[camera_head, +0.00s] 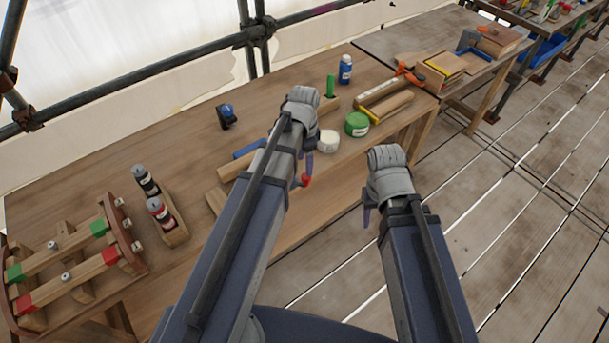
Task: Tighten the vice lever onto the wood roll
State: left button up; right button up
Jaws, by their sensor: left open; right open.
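A blue part (250,148) and a pale wooden piece (234,170) show on the bench just left of my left forearm. They look like part of the vice and the wood roll, but my arm hides most of them. A red knob (305,181), likely the end of the vice lever, shows at the bench's front edge. My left gripper (302,166) is open, its fingers pointing down close to the knob; I cannot tell if they touch. My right gripper (370,208) is open and empty, in front of the bench over the floor.
On the bench (180,125) stand a white tub (328,141), a green tub (357,125), a blue bottle (346,69) and a dark blue tool (227,116). A bottle rack (172,231) and a wooden clamp frame (75,270) are at left. The floor at right is clear.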

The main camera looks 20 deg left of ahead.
aim_at(306, 176)
pick_arm(q)
jog(key=shift+d, duration=0.2)
notch_tip(306, 176, down, 8)
jog(key=b, duration=0.8)
jog(key=shift+r, duration=0.1)
grip_shut()
dwell(1.2)
